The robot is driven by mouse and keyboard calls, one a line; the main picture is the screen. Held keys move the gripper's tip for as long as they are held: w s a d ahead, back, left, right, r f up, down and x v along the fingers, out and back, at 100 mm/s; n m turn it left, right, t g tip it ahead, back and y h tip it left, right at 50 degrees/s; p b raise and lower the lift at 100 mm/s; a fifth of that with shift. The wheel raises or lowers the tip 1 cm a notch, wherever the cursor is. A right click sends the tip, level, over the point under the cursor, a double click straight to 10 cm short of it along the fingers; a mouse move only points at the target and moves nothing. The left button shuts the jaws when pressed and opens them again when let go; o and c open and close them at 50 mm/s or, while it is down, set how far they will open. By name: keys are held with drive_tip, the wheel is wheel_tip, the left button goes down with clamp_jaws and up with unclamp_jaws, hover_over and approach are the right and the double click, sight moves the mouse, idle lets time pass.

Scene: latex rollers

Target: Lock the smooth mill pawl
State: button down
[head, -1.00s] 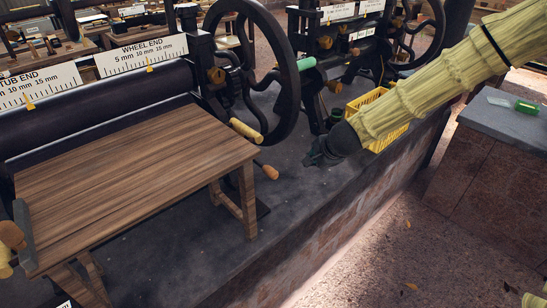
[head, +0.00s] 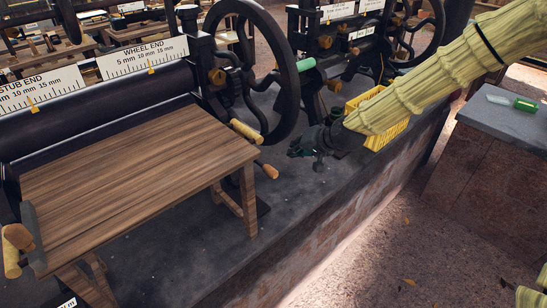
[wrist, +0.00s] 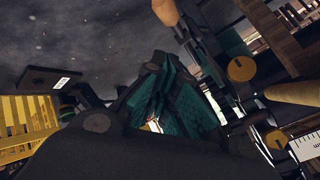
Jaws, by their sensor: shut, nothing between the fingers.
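The near roller mill (head: 110,95) has a dark roller, a large black handwheel (head: 283,85) and end scales reading STUB END and WHEEL END. A wooden-tipped lever (head: 268,171) sticks out low beside its wheel, below a pale wooden handle (head: 246,130). I cannot tell which part is the pawl, or which mill is the smooth one. My gripper (head: 297,151) is over the dark bench top, right of the lever and apart from it. In the wrist view its dark green fingers (wrist: 165,95) are shut and empty. A wooden handle tip (wrist: 165,11) shows beyond them.
A wooden table (head: 130,170) stands before the near mill. A second mill (head: 335,50) with a green handle (head: 305,64) stands behind. A yellow crate (head: 385,134) is behind my forearm.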

drive_tip(key=n, duration=0.3)
drive_tip(key=s+a+n+g+p, duration=0.1)
drive_tip(key=n, duration=0.2)
drive_tip(key=n+y, duration=0.1)
drive_tip(key=n, duration=0.2)
drive_tip(key=shift+s+a+r+n+g+p, duration=0.2)
drive_tip(key=shift+r+n+g+p, duration=0.1)
drive_tip(key=shift+n+g+p, duration=0.1)
drive_tip(key=shift+p+x, duration=1.5)
drive_tip(key=shift+x, duration=3.5)
